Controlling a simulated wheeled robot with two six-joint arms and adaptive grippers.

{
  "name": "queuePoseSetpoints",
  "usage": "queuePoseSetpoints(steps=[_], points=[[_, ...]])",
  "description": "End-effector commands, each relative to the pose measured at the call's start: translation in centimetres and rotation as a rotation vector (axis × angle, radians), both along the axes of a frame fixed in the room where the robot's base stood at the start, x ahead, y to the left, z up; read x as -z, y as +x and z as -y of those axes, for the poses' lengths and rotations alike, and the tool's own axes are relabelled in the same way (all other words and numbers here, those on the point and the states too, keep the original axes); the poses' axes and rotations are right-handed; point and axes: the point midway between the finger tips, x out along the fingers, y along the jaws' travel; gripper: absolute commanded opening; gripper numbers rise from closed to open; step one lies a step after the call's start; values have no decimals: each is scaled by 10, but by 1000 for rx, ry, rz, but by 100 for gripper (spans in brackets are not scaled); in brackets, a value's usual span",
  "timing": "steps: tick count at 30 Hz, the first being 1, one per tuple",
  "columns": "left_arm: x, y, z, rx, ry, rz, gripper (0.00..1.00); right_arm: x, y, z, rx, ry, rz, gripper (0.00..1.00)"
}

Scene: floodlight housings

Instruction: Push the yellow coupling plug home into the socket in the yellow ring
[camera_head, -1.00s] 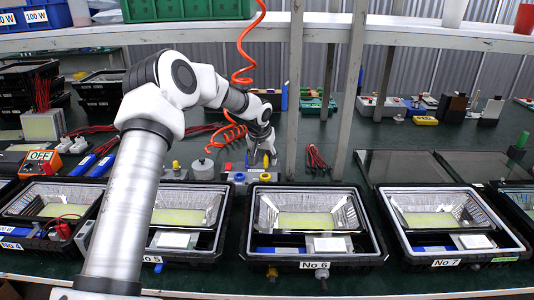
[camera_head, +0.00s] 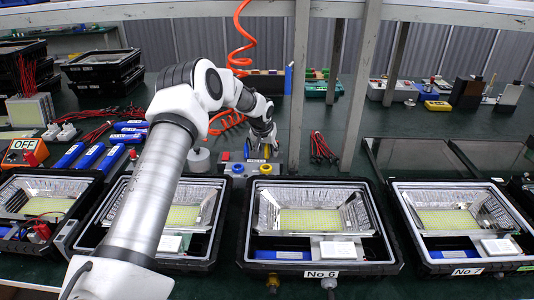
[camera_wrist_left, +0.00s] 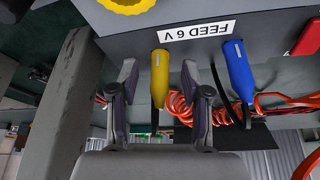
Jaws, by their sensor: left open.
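The yellow coupling plug (camera_wrist_left: 160,76) shows in the left wrist view, with a dark cable trailing from its lower end. My left gripper (camera_wrist_left: 160,68) is open, one finger on each side of the plug, with visible gaps on both sides. Part of the yellow ring (camera_wrist_left: 126,3) shows at the top edge; its socket is cut off by the frame. In the head view my left gripper (camera_head: 262,143) is over the feed box, and its fingers and the plug are too small to tell apart. My right gripper is not in view.
A blue plug (camera_wrist_left: 238,70) stands beside the yellow one, near the FEED 6 V label (camera_wrist_left: 198,27). An orange coiled cable (camera_wrist_left: 182,108) runs behind. A grey post (camera_head: 300,75) rises close to the right of the gripper. Floodlight housing No 6 (camera_head: 320,254) stands in front.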

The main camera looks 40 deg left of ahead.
Motion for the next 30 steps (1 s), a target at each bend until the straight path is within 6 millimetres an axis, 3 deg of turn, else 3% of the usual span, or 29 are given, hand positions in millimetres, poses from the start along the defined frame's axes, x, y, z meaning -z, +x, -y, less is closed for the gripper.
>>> queuePoseSetpoints(steps=[2,3,6,18,30], points=[[0,0,0,0,0,0,44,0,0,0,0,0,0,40],[0,0,0,0,0,0,30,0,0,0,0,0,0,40],[0,0,0,0,0,-1,0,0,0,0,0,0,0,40],[-5,0,0,0,-1,0,0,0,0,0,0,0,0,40],[-89,1,0,0,0,2,0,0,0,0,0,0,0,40]])
